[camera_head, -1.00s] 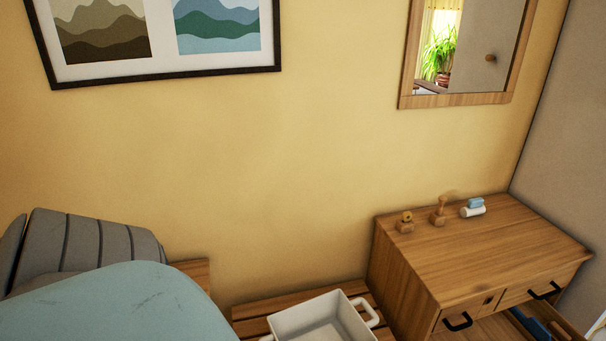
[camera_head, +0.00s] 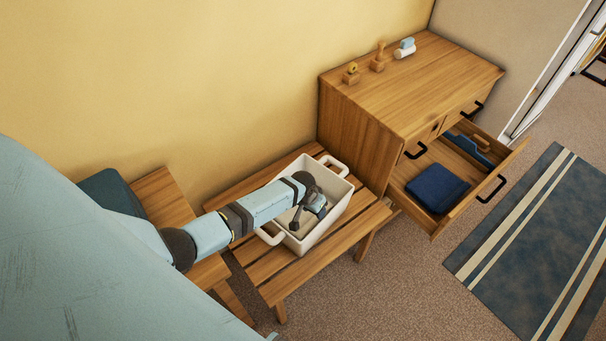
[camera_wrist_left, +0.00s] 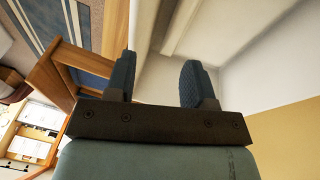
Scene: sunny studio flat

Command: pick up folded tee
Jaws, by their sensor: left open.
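A dark blue folded tee (camera_head: 437,188) lies flat in the open drawer (camera_head: 462,213) of the wooden dresser. My left arm comes in from the left, and its gripper (camera_head: 297,221) points down into the white two-handled bin (camera_head: 334,212) on the slatted bench. The gripper is left of the tee and well apart from it. In the left wrist view, the two blue fingers of my left gripper (camera_wrist_left: 158,80) are spread, with nothing seen between them. The pale bin wall (camera_wrist_left: 165,110) is behind them. My right gripper is not in view.
A second blue item (camera_head: 470,148) lies at the back of the drawer. The dresser top (camera_head: 425,85) holds small wooden pieces and a light blue and white object. The slatted bench (camera_head: 352,238) stands left of the dresser. A blue striped rug (camera_head: 545,245) lies on the right.

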